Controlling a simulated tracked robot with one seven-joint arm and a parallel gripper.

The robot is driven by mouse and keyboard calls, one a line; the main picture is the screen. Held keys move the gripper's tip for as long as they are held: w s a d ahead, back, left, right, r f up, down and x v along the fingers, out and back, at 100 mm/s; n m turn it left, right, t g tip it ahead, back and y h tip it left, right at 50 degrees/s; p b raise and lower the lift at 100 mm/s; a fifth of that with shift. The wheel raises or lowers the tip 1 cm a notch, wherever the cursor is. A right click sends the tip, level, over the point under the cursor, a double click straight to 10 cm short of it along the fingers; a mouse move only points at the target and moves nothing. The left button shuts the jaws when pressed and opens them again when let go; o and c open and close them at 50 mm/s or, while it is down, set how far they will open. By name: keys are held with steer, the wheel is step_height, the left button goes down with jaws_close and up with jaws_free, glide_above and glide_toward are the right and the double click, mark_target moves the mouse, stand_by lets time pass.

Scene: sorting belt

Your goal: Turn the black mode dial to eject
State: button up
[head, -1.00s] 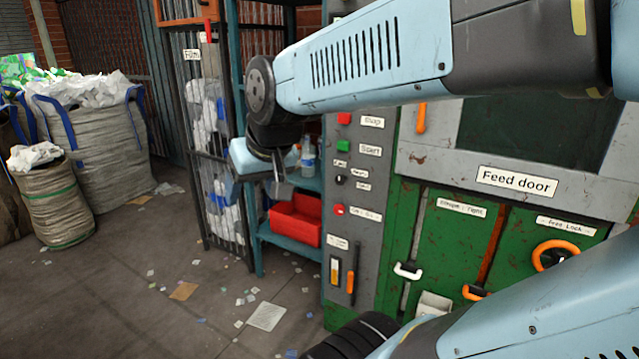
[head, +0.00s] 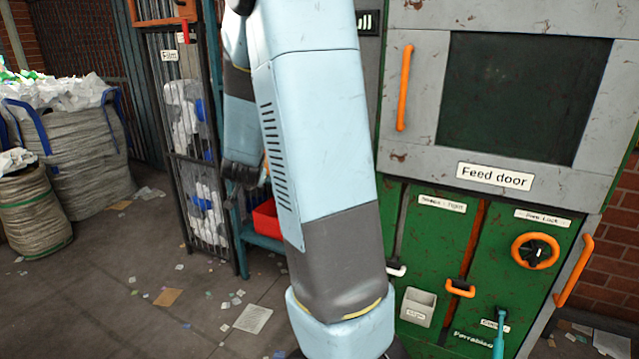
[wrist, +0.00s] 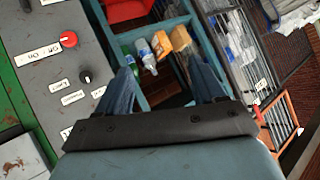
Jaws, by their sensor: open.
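The black mode dial (wrist: 86,77) shows in the wrist view on the grey control panel (wrist: 40,60), left of my gripper. It is a small round knob with a light mark and white labels around it; their words are too small to read surely. My gripper (wrist: 160,68) is open and empty, its two blue fingers spread apart. The dial lies outside them, and nothing touches it. In the head view my arm hides the dial and most of the panel, and I cannot make out the fingers there.
A red knob (wrist: 68,39) sits on the panel near the dial. Beyond the fingers, bottles (wrist: 146,54) stand on a blue shelf frame (wrist: 165,25), with a red bin (wrist: 128,8). In the head view, the feed door's orange handle (head: 404,88) projects right of my arm.

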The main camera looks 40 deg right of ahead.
steer(key=s+d+f+m+g+h, duration=0.1)
steer(key=d+f+m+g+h, duration=0.1)
steer(key=d+f+h, duration=0.55)
steer(key=s+d+f+m+g+h, duration=0.15)
steer(key=d+f+h, duration=0.25)
steer(key=d, duration=0.6)
steer(key=w+x, duration=0.1)
steer(key=x, duration=1.2)
steer(key=shift+a, duration=0.2)
steer(key=shift+s+r+t, duration=0.1)
steer(key=shift+t, duration=0.15)
steer(key=shift+c, duration=0.4)
steer(key=c, duration=1)
steer(key=shift+o, duration=0.2)
